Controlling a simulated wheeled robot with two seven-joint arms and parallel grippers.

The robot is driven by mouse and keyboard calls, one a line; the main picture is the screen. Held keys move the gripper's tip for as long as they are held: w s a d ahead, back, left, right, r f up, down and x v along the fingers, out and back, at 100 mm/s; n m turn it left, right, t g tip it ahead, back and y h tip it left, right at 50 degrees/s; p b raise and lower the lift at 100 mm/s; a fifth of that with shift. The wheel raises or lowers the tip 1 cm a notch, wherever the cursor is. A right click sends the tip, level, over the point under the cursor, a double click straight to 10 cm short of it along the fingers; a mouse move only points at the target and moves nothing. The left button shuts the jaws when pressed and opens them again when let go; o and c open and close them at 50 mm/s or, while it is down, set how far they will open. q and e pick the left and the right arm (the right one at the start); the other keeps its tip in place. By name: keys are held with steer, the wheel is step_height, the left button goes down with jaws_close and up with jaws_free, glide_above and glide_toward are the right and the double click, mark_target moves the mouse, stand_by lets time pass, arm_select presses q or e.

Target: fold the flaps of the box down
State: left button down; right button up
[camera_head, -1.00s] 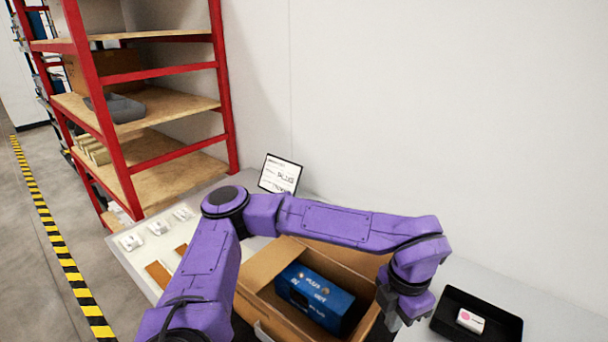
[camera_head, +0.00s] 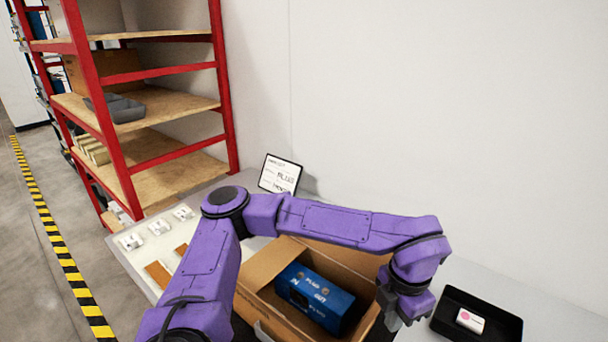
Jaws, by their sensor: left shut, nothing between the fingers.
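The cardboard box (camera_head: 263,307) stands on the table with its top open. Its left flap (camera_head: 268,262) shows as a tan panel at the box's left side. A far panel (camera_head: 345,258) shows partly behind my left arm. A blue printed device (camera_head: 317,298) lies inside the box. My left gripper (camera_head: 398,318) is shut and empty, pointing down at the box's right edge; I cannot tell whether it touches the cardboard. My left arm hides part of the box's far side. The box's near part is cut off by the picture's lower edge. My right gripper is not in view.
A black tray (camera_head: 448,333) with a small white and pink item (camera_head: 470,320) sits right of the box. A sign (camera_head: 280,174) stands at the back by the wall. Several small white parts (camera_head: 159,227) lie at the left. A red shelf rack (camera_head: 222,90) stands behind left.

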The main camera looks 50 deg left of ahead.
mark_target(378, 307)
arm_select(q)
steer(key=a+p, duration=0.1)
steer(key=a+r, duration=0.1)
steer(key=a+p, duration=0.1)
steer(key=shift+s+a+r+p, duration=0.2)
steer(key=shift+s+r+p, duration=0.1)
steer(key=shift+s+r, duration=0.1)
steer(key=shift+s+a+f, duration=0.1)
steer(key=shift+s+a, duration=0.1)
steer(key=shift+a, duration=0.2)
steer(key=s+a+f+p, duration=0.1)
steer(key=a+f, duration=0.3)
steer(key=a, duration=0.4)
steer(key=shift+s+a+f, duration=0.4)
steer(key=shift+s, duration=0.15)
steer(key=shift+f, duration=0.25)
stand_by(0.5)
